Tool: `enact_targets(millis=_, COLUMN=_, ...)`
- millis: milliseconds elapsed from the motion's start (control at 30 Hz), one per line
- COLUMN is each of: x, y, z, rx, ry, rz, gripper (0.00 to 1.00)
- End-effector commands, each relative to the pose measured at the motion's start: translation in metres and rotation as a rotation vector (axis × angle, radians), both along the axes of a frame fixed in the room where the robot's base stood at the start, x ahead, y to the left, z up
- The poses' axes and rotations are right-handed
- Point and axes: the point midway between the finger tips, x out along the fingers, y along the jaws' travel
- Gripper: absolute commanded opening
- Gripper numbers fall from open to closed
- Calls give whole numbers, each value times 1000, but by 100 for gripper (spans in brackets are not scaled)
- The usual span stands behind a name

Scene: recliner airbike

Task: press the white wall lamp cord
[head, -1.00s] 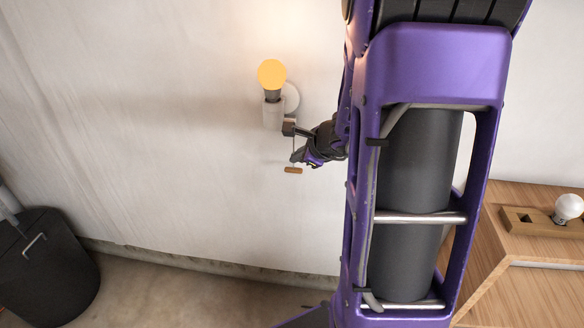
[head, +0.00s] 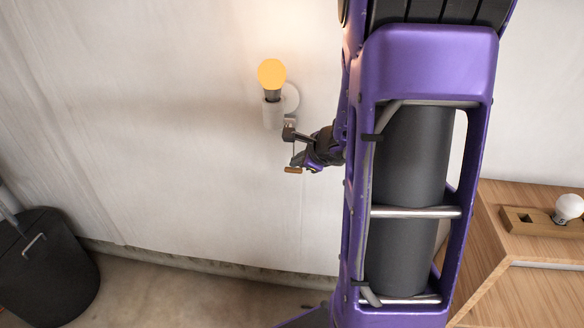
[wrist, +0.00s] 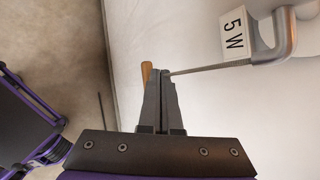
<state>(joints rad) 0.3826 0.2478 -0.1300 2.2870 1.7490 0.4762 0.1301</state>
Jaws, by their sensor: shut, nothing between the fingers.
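The white wall lamp (head: 272,113) is fixed to the wall in the head view, with a glowing yellow bulb (head: 271,74). Its thin cord (wrist: 200,68) runs from the lamp's metal arm (wrist: 284,38) to my fingertips in the wrist view. The cord's small wooden handle (head: 293,170) hangs below the lamp; it also shows in the wrist view (wrist: 147,72), just left of my fingertips. My gripper (wrist: 161,75) is shut, with its tips at the cord beside the handle. In the head view my gripper (head: 297,160) is small and partly hides the cord.
A "5 W" tag (wrist: 235,35) is by the lamp arm. A wooden cabinet (head: 520,260) with a white bulb (head: 568,207) in a wooden holder stands at right. A black bin (head: 45,265) stands at left. The wall around the lamp is clear.

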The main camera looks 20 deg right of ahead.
Motion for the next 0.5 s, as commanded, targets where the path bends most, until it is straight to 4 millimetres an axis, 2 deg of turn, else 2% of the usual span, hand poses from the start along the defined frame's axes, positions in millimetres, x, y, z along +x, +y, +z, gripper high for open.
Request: enact_targets(millis=500, x=0, y=0, z=-6, rx=-1, ry=0, rz=1, gripper=0)
